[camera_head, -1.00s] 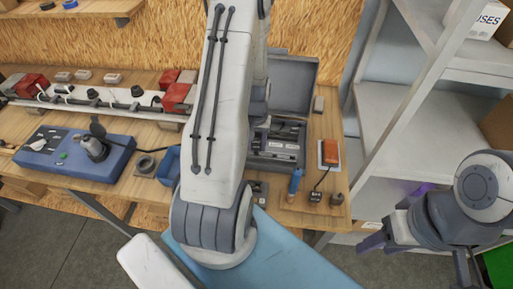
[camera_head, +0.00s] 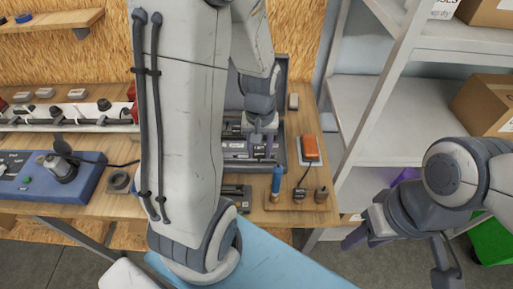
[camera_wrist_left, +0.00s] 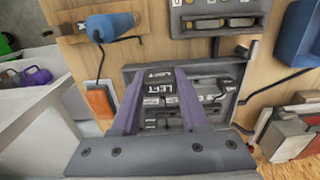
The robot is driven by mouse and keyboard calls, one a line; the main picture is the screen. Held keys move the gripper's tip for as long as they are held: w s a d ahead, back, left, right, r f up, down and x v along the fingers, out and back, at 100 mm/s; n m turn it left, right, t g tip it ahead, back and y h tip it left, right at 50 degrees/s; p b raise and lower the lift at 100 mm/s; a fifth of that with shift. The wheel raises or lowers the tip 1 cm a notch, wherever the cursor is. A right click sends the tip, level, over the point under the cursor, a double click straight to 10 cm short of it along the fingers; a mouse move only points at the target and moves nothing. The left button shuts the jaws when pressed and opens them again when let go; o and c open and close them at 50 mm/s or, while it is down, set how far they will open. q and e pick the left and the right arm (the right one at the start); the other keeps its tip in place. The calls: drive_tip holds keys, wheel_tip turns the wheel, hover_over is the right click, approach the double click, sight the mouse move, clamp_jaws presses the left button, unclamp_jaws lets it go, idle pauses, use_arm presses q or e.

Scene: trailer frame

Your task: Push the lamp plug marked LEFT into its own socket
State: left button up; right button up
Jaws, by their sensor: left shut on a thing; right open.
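My left gripper (camera_wrist_left: 161,80) is shut on a dark block, the lamp plug marked LEFT (camera_wrist_left: 159,87); its white lettering shows between the purple fingers in the left wrist view. In the head view, my left gripper (camera_head: 259,152) is small, pointing down over the open grey case (camera_head: 290,155) on the bench. A grey panel with several slots (camera_wrist_left: 215,22) lies beyond the case in the left wrist view. I cannot tell which socket belongs to the plug. My right gripper (camera_head: 400,255) is open and empty, off the bench at the right.
A blue device (camera_head: 45,185) stands at the left. White shelving (camera_head: 375,120) bounds the right side. My left upper arm hides the bench middle.

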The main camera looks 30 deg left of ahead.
use_arm(q)
drive_tip(key=w+a+f+p, duration=0.1)
drive_tip(key=w+a+f, duration=0.2)
drive_tip(key=w+a, duration=0.8)
drive_tip(key=w, duration=0.3)
drive_tip(key=shift+w+a+p, duration=0.15)
drive_tip(key=shift+w+p, duration=0.2)
drive_tip(key=shift+p, duration=0.05)
drive_tip(key=shift+f, duration=0.15)
drive_tip(key=shift+f+b, duration=0.95)
drive_tip(key=shift+f, duration=0.8)
drive_tip(key=shift+f, duration=0.15)
drive_tip(key=shift+f+b, duration=0.3)
drive_tip(key=shift+b, duration=0.05)
